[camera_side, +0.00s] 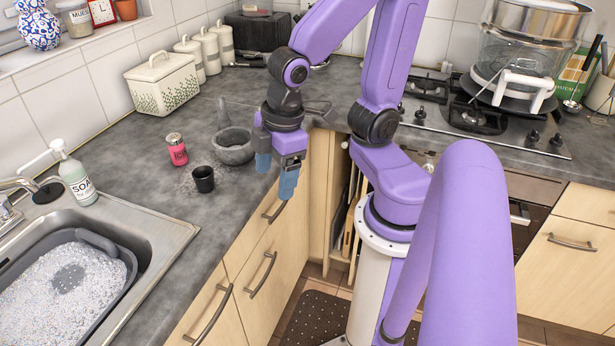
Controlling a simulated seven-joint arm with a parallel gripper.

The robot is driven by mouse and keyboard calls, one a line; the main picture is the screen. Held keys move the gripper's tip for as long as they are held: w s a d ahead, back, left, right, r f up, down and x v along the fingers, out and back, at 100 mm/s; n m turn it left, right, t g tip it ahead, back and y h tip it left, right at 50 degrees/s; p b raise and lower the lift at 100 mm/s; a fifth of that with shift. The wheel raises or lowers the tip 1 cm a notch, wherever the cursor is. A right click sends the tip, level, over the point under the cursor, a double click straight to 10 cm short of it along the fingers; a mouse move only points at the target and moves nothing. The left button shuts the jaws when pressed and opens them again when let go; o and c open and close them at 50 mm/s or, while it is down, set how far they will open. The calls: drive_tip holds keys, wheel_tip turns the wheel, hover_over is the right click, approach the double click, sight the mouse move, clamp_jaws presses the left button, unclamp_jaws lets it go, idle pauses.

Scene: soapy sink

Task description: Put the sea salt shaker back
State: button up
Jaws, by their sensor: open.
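A small pink-red shaker with a metal top (177,149) stands upright on the grey counter; its label is too small to read, so I cannot tell whether it is the sea salt shaker. My gripper (275,175) points down near the counter's front edge, to the right of the shaker and apart from it. Its blue-tipped fingers are open, with nothing seen between them.
A black cup (203,179) stands just in front of the shaker. A grey stone mortar (234,146) stands between shaker and gripper. A soap bottle (75,178) stands by the sink (165,232), which holds a basin of suds. A white bread bin (163,84) stands behind.

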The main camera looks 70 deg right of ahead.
drive_tip(key=s+n+g, duration=0.1)
drive_tip(key=s, duration=0.5)
drive_tip(key=shift+s+r, duration=0.2)
drive_tip(key=shift+r, duration=0.15)
